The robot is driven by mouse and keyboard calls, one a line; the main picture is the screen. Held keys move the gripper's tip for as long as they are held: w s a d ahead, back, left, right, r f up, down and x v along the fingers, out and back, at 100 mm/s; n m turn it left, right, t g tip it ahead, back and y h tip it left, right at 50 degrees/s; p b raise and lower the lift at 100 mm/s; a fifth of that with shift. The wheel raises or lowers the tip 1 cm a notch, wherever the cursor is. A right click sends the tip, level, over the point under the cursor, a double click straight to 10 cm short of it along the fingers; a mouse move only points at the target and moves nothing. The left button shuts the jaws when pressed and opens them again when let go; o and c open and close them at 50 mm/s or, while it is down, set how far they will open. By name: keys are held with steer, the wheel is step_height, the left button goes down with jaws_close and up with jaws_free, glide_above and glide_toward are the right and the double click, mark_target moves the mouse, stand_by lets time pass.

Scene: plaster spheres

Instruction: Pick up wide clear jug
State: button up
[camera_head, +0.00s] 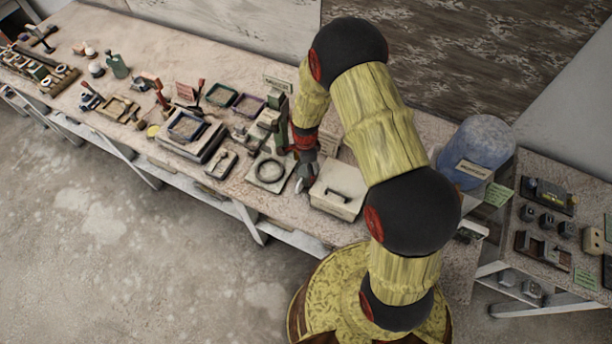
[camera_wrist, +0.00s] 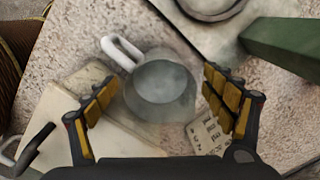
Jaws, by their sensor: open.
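The wide clear jug (camera_wrist: 160,88) shows in the wrist view as a see-through vessel with a round grey mouth and a pale handle (camera_wrist: 122,52) at its upper left. My gripper (camera_wrist: 162,92) is open, with one yellow-padded finger on each side of the jug in that view. I see no clear contact between the fingers and the jug. In the head view my gripper (camera_head: 306,182) hangs low over the bench, left of a cream box; the jug is not clearly visible there.
The cream box (camera_head: 338,190) with a dark handle stands close on the right. A plate with a dark ring (camera_head: 268,170) lies to the left. A green block (camera_wrist: 285,45) is near the jug. A small printed card (camera_wrist: 208,132) lies beside it. Several items crowd the bench further left.

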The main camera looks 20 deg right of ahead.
steer(key=shift+f, duration=0.8)
steer(key=shift+c, duration=0.7)
steer(key=shift+r, duration=0.1)
steer(key=c, duration=1.4)
steer(key=shift+c, duration=0.2)
step_height(320, 180, up, 18)
